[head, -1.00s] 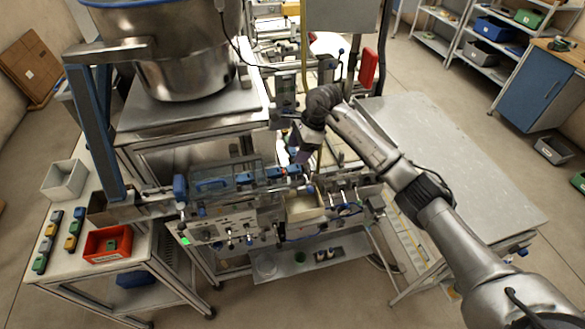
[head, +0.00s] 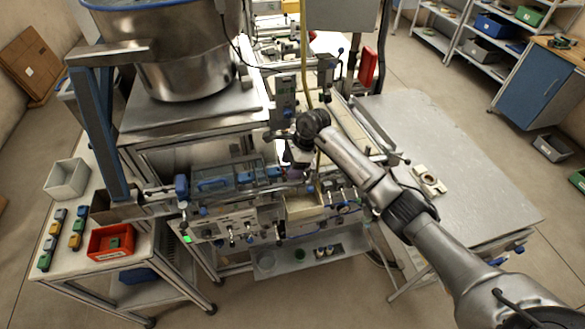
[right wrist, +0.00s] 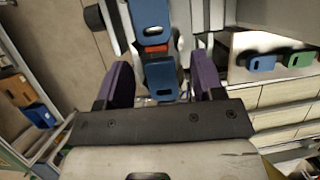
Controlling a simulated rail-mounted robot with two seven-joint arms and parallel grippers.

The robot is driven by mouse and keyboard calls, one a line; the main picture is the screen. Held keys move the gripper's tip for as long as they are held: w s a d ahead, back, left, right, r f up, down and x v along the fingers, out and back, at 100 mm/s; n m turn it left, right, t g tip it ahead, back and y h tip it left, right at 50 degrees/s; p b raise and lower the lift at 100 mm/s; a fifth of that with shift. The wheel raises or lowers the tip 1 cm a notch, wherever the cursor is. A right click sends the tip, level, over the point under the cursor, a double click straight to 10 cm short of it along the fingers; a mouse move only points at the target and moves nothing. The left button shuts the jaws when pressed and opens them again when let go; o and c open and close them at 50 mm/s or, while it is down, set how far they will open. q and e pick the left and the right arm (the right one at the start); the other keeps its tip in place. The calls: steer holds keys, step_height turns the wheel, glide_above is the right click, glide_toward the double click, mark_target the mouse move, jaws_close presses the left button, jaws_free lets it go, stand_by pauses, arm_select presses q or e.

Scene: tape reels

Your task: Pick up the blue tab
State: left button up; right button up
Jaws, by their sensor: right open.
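In the right wrist view a blue tab (right wrist: 161,80) lies between the two purple fingers of my right gripper (right wrist: 162,72), with a gap on each side. My right gripper is open and holds nothing. A second blue piece (right wrist: 151,20) lies just beyond, with a red piece (right wrist: 155,48) between them. In the head view my right gripper (head: 303,160) is over the right part of the machine's front rail; it and my arm hide what is directly under it. My left gripper is not in view.
A metal hopper (head: 185,70) stands at the back left. The left side table bears a red bin (head: 100,252), a white bin (head: 62,190) and several coloured tabs (head: 77,227). The right table (head: 470,170) is mostly clear, with a beige part (head: 430,180) on it.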

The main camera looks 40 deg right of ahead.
steer(key=c, duration=1)
steer(key=shift+r, duration=0.2)
